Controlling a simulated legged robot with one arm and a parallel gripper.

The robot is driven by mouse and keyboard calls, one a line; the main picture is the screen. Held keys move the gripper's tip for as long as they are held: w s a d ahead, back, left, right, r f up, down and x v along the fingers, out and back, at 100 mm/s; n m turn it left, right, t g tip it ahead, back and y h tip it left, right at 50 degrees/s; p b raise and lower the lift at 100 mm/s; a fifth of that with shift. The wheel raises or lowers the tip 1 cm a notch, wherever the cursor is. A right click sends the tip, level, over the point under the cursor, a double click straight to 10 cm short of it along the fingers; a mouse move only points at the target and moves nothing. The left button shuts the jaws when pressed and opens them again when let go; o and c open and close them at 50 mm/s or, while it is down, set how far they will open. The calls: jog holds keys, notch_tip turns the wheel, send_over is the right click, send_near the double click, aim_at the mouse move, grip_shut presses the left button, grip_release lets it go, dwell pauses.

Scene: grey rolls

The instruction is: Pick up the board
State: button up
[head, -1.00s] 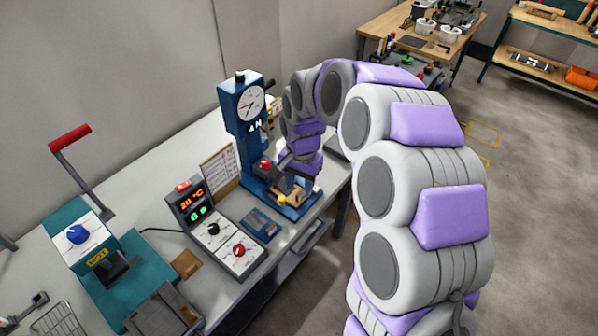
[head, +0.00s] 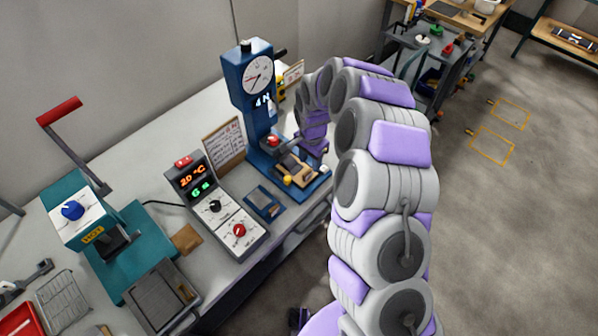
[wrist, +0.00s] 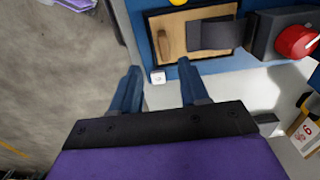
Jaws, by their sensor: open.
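A tan board (head: 299,167) lies in a dark frame on the blue base of the gauge press. The wrist view shows the board (wrist: 184,22) near the top, with a dark grey block over its right part. My gripper (wrist: 158,67) is open and empty. Its two blue fingers point toward the press base and are apart from the board. In the head view the fingers are hard to make out beside the press.
The blue gauge press (head: 253,90) stands over the board, with a red knob (wrist: 297,40) beside it. A control box (head: 214,205) and teal hot press (head: 130,250) stand to the left.

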aim_at(307, 172)
notch_tip(307, 172, down, 2)
jog(key=shift+f, duration=0.1)
jog(key=shift+a+f, duration=0.25)
jog(key=shift+a, duration=0.1)
notch_tip(307, 172, down, 4)
jog(key=shift+a+f+b, duration=0.15)
jog(key=shift+f+b, duration=0.1)
jog(key=shift+b, duration=0.6)
jog(key=shift+w+d+f, duration=0.1)
jog(key=shift+d+f, duration=0.15)
jog(key=shift+d, duration=0.05)
jog(key=shift+c, duration=0.3)
jog(key=shift+a, duration=0.35)
jog(key=c, duration=0.5)
jog(key=shift+c, duration=1.2)
jog(key=shift+d, duration=0.2)
grip_shut()
